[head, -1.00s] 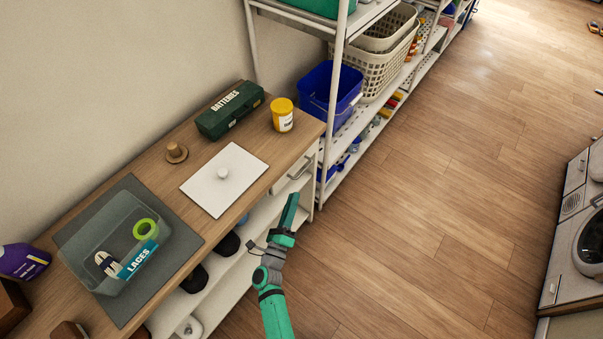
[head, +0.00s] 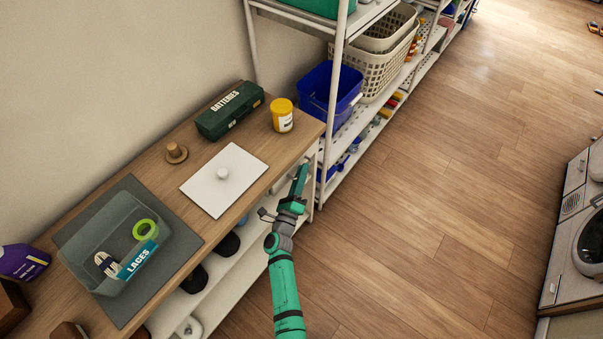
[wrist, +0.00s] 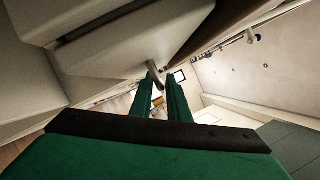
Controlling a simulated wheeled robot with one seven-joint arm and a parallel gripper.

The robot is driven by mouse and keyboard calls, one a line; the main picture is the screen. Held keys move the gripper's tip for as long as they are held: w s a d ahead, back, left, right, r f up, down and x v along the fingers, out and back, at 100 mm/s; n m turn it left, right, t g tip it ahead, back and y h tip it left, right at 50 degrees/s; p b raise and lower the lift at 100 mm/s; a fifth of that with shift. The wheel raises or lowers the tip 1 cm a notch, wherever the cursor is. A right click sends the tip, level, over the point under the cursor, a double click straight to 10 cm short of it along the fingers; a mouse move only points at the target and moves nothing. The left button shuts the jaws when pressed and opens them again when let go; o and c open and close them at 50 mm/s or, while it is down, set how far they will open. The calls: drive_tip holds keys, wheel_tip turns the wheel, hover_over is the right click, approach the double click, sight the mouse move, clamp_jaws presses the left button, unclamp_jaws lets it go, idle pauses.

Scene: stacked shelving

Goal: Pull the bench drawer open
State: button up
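The bench (head: 150,215) has a wooden top and a white body along the left wall. Its white drawer front (head: 279,186) is at the far right end under the top, partly covered by my gripper (head: 302,174). In the wrist view the white drawer front (wrist: 130,45) fills the upper left, and its grey bar handle (wrist: 156,74) sticks out toward my gripper (wrist: 163,82). The two green fingers are apart, with the handle's near end showing at the gap between their tips. I cannot tell whether they touch it. The drawer looks shut.
A white shelf rack (head: 337,85) stands just beyond the drawer.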

clamp_jaws()
drive_tip(key=shift+a, duration=0.1)
idle(1.2)
